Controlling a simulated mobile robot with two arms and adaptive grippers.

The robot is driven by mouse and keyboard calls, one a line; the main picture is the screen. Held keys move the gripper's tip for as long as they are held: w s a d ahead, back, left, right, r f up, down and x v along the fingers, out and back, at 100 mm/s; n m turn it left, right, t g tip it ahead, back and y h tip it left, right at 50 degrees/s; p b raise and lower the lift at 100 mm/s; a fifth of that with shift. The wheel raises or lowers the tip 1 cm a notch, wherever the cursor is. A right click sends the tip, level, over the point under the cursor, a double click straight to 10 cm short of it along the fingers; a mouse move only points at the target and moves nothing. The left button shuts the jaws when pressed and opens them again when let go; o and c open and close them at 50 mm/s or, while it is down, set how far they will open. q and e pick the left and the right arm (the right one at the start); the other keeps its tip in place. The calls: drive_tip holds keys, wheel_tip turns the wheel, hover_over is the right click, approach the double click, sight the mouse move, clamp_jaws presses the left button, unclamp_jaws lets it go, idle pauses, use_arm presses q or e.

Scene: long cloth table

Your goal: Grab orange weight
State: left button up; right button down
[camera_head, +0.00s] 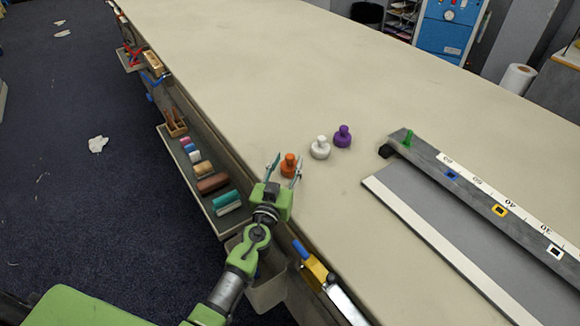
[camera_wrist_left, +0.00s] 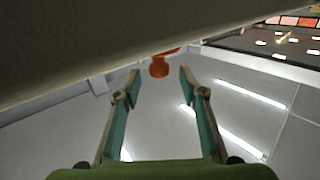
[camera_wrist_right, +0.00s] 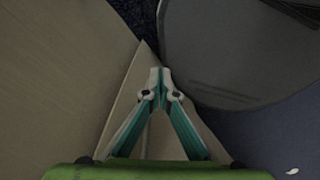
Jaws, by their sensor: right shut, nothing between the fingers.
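The orange weight (camera_head: 289,164) stands upright near the table's edge in the head view. It also shows in the left wrist view (camera_wrist_left: 159,67), just beyond and between the fingertips. My left gripper (camera_head: 284,165) is open, with its fingers pointing at the weight. In the left wrist view the left gripper (camera_wrist_left: 158,80) has nothing between its fingers. My right gripper (camera_wrist_right: 159,72) shows only in the right wrist view; its fingertips meet and it is empty.
A white weight (camera_head: 320,148) and a purple weight (camera_head: 342,136) stand right of the orange one on the cloth table (camera_head: 235,75). A grey board with a ruler (camera_head: 470,185) lies further right. A tray of colored items (camera_head: 205,180) hangs along the table's side. The table's far part is clear.

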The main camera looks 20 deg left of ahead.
sight(290, 155)
use_arm(q)
drive_tip(key=w, duration=0.3)
drive_tip(key=shift+w+f, duration=0.15)
drive_tip(key=shift+f, duration=0.05)
clamp_jaws()
drive_tip(key=shift+r, duration=0.25)
drive_tip(key=shift+r, duration=0.1)
